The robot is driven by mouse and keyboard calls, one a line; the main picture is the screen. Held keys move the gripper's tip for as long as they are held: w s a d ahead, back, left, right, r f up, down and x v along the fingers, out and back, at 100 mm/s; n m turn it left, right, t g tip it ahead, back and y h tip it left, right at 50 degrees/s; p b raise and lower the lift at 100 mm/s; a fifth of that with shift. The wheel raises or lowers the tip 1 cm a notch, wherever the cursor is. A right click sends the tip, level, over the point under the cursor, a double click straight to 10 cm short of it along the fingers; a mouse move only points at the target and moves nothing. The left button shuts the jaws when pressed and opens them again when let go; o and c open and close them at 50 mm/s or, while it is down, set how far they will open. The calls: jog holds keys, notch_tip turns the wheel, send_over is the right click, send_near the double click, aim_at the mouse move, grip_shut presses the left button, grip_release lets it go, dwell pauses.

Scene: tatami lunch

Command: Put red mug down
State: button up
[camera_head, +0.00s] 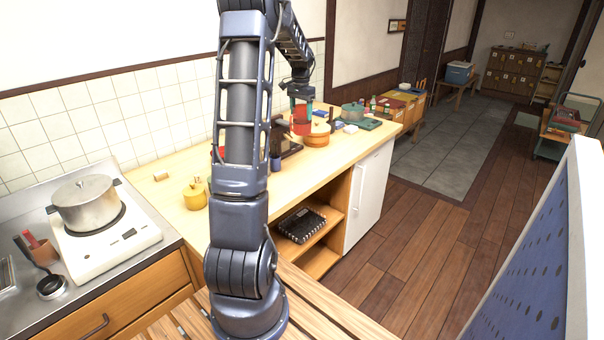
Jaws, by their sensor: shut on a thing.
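My arm reaches over the wooden counter (170,216) toward its far part. My gripper (301,104) points down and is shut on a red mug (302,121). The mug's handle cannot be made out.
A dark rack (287,150) and a small blue cup (275,164) stand near the mug. A green pot (352,112) on a teal tray is farther back. A yellow pot (195,194) sits nearer, with bare counter around it. A steel pot (86,203) stands on the stove.

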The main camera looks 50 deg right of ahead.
aim_at(301, 129)
notch_tip(301, 129, down, 20)
dwell(0.6)
jog(key=shift+f, duration=0.1)
jog(key=o, duration=1.3)
jog(key=shift+f, duration=0.1)
notch_tip(301, 129, up, 12)
jog(key=shift+a+r, duration=0.1)
jog(key=shift+r, duration=0.1)
